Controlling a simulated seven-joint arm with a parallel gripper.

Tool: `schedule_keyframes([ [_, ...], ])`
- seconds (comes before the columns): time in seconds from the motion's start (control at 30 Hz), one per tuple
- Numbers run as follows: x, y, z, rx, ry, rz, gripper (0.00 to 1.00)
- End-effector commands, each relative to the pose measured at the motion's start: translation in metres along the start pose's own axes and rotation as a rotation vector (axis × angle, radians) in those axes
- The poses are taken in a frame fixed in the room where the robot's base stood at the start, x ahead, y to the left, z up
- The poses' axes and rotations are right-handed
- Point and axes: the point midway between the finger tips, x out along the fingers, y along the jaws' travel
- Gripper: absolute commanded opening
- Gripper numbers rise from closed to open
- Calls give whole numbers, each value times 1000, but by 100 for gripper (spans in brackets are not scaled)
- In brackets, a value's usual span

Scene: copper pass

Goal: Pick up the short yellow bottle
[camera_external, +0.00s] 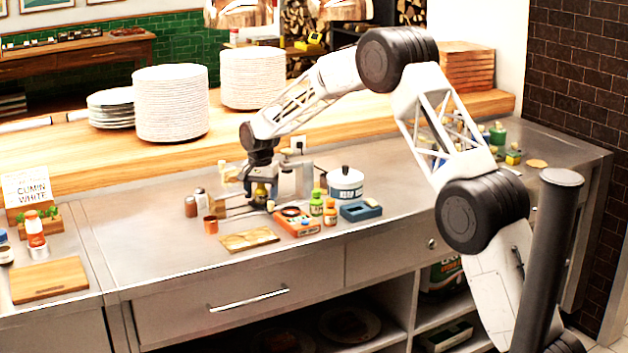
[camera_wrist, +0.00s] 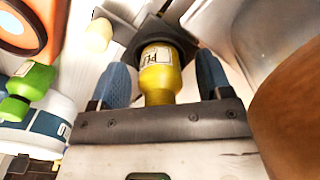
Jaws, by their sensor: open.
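The short yellow bottle (camera_wrist: 160,72) with a pale label sits between the two blue fingertips of my gripper (camera_wrist: 162,85) in the wrist view. The fingers are open, one on each side of it, with a visible gap on both sides. In the external view my gripper (camera_external: 262,184) points down at the steel counter, and the yellow bottle (camera_external: 259,193) shows small and partly hidden below it. Whether the bottle rests on the counter or on something dark behind it cannot be told.
An orange scale-like device (camera_external: 297,221), small green-and-yellow bottles (camera_external: 316,204), a white pot (camera_external: 345,182) and a blue tray (camera_external: 361,211) stand close to the right. The counter further left is clear.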

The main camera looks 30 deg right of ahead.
Motion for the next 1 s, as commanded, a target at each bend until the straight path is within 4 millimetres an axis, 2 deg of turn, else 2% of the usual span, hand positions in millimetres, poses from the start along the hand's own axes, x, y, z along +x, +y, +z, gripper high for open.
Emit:
schedule_keyframes([
  [0.37,0,0,0,0,0,0,72],
  [0.6,0,0,0,0,0,0,35],
  [0.67,0,0,0,0,0,0,27],
  [1.0,-1,0,0,0,0,0,27],
])
